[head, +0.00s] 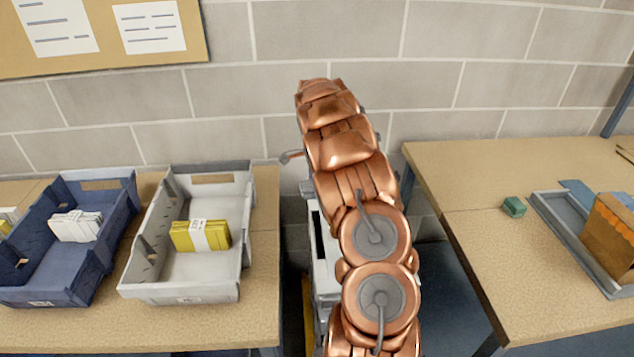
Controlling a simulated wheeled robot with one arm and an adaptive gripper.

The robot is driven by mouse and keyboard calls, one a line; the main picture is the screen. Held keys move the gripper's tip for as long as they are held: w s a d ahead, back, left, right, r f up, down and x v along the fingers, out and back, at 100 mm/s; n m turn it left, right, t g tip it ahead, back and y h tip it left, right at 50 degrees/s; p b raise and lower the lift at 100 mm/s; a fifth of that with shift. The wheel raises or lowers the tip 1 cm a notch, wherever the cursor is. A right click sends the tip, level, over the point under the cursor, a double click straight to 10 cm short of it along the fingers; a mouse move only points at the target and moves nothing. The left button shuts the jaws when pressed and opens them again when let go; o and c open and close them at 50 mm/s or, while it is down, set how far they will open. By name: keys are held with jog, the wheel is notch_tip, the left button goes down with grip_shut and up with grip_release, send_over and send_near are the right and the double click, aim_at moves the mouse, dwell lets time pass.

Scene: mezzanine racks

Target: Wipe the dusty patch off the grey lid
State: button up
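I see no dusty patch, and I cannot pick out the grey lid for sure. A pale grey unit (325,283) with a dark slot stands in the gap between the two tables, partly hidden by my copper arm; I cannot tell whether the lid is part of it. My arm rises through the middle of the view. I cannot make out my gripper's fingers; a small copper piece juts out left of the arm. No wiping cloth is clearly seen.
The left table holds a blue bin (40,285) with white bundles and a grey bin (180,291) with a yellow banded bundle (187,238). The right table (450,185) holds a green block (513,207) and a grey tray (560,232) with a brown box (610,240). Its left part is clear.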

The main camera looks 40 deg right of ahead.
jog(key=d, duration=0.1)
jog(key=d+m, duration=0.1)
jog(key=shift+s+d+f+m, duration=0.25)
jog(key=shift+d+f+m, duration=0.05)
jog(key=shift+d+m, duration=0.1)
jog(key=shift+s+d+f, duration=0.15)
jog(key=shift+d+f, duration=0.1)
jog(key=shift+f+p, duration=0.5)
jog(key=shift+f, duration=2.8)
jog(key=shift+a, duration=0.1)
